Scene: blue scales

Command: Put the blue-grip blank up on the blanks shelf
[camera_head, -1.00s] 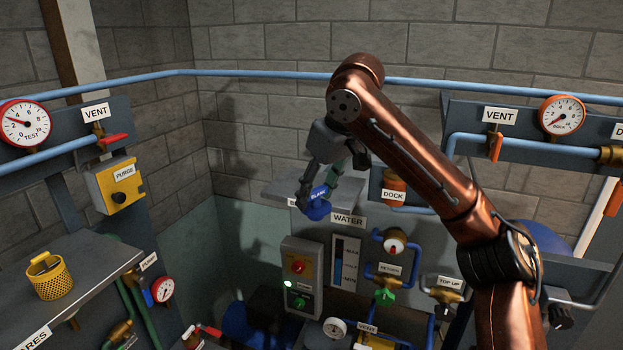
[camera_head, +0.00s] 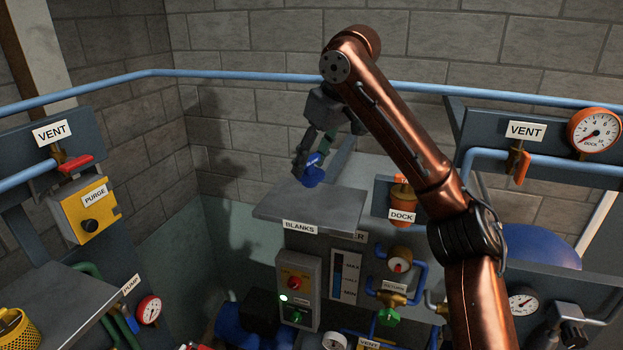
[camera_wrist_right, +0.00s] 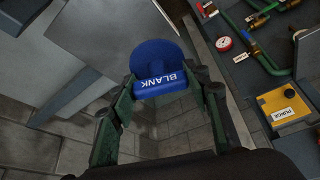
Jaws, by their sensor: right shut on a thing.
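The blue-grip blank (camera_head: 313,176) is in the fingers of my right gripper (camera_head: 315,158). In the right wrist view the blank (camera_wrist_right: 158,62) shows its blue round body and its grip lettered BLANK, between the two green-sided fingers of the right gripper (camera_wrist_right: 160,88). The blanks shelf (camera_head: 325,212) is a grey flat plate with a BLANKS label on its front edge. In the head view the blank appears just above the shelf's back left part; whether it touches cannot be told. The top of the shelf looks bare. My left gripper is not in view.
An orange dock fitting (camera_head: 404,208) stands right of the shelf. A blue pipe (camera_head: 240,75) runs along the wall behind. A button box (camera_head: 297,290) sits below the shelf. A yellow purge box (camera_head: 85,208) is at left.

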